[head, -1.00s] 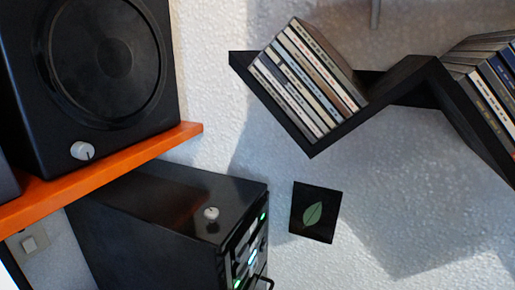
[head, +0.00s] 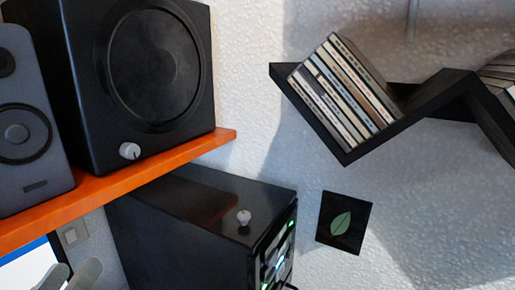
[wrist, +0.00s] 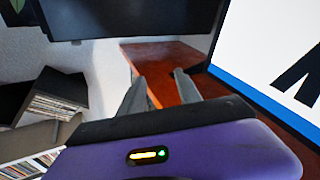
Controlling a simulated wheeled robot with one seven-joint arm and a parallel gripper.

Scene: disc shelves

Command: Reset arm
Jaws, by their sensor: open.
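In the wrist view, my gripper (wrist: 158,80) has its two grey fingers spread apart with nothing between them. Beyond the fingers is an orange-brown wooden surface (wrist: 160,55). In the head view, grey rounded tips at the lower left corner look like my gripper's fingers, in front of a bright screen (head: 28,268); the rest is cut off. The discs (head: 345,90) lean in the black zigzag shelf (head: 352,152) on the wall, far from my gripper.
An orange shelf (head: 110,186) holds a black subwoofer (head: 150,70) and a grey speaker (head: 28,140). Below stands a black case (head: 175,235) with a small knob on top. A leaf picture (head: 343,222) hangs on the wall. In the wrist view, a dark shelf with discs (wrist: 55,105) is at left.

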